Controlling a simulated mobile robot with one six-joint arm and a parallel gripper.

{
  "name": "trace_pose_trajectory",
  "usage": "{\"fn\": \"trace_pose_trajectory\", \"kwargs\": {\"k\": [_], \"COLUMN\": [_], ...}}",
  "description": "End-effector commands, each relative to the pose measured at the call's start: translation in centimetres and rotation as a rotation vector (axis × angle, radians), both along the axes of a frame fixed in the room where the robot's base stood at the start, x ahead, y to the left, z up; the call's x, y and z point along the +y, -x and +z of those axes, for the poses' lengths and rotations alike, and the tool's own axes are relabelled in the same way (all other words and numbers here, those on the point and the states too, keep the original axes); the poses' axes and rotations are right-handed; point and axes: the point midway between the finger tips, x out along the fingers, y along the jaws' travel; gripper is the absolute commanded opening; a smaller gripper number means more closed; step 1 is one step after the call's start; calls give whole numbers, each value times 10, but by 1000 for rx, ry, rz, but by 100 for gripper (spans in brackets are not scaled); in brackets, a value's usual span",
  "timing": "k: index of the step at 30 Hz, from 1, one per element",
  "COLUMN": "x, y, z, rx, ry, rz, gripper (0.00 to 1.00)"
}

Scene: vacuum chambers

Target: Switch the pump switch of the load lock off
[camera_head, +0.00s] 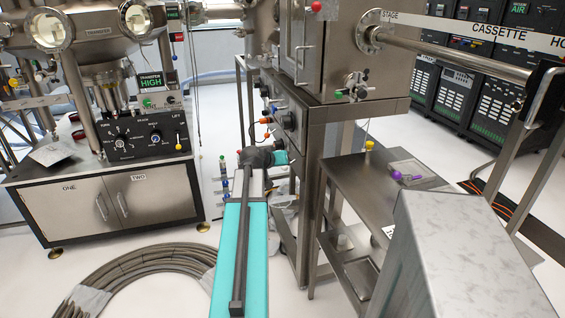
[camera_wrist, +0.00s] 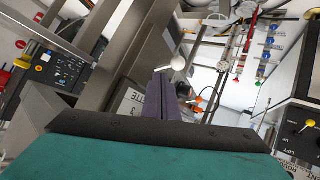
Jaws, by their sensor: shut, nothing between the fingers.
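The steel load lock chamber (camera_head: 312,62) stands at the centre of the head view. Its narrow side panel (camera_head: 282,118) carries small knobs and coloured levers, too small to tell which is the pump switch. My gripper (camera_head: 284,158) is low beside the chamber's frame in the head view, with its fingertips not clear there. In the wrist view my gripper (camera_wrist: 166,78) is shut and empty, its dark fingers together. A pale round knob (camera_wrist: 178,62) shows just past the fingertips; I cannot tell whether they touch it or whether it is the pump switch.
A steel post (camera_head: 312,205) and a side bench (camera_head: 372,178) with small items stand right of my arm. A cabinet (camera_head: 110,195) with a control panel stands left. Coiled hoses (camera_head: 130,275) lie on the floor. Open floor shows between cabinet and arm.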

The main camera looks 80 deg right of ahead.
Motion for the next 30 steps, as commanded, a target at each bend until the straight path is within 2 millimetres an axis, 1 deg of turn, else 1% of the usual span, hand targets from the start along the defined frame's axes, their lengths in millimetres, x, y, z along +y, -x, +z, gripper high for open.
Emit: {"fn": "trace_pose_trajectory", "kwargs": {"k": [1, 18, 24, 30], "x": [8, 73, 85, 88], "y": [0, -29, -34, -36], "z": [3, 32, 38, 40], "rx": [-1, 0, 0, 1], "ry": [1, 1, 0, 0], "rz": [0, 4, 4, 3], "gripper": [0, 0, 0, 0]}}
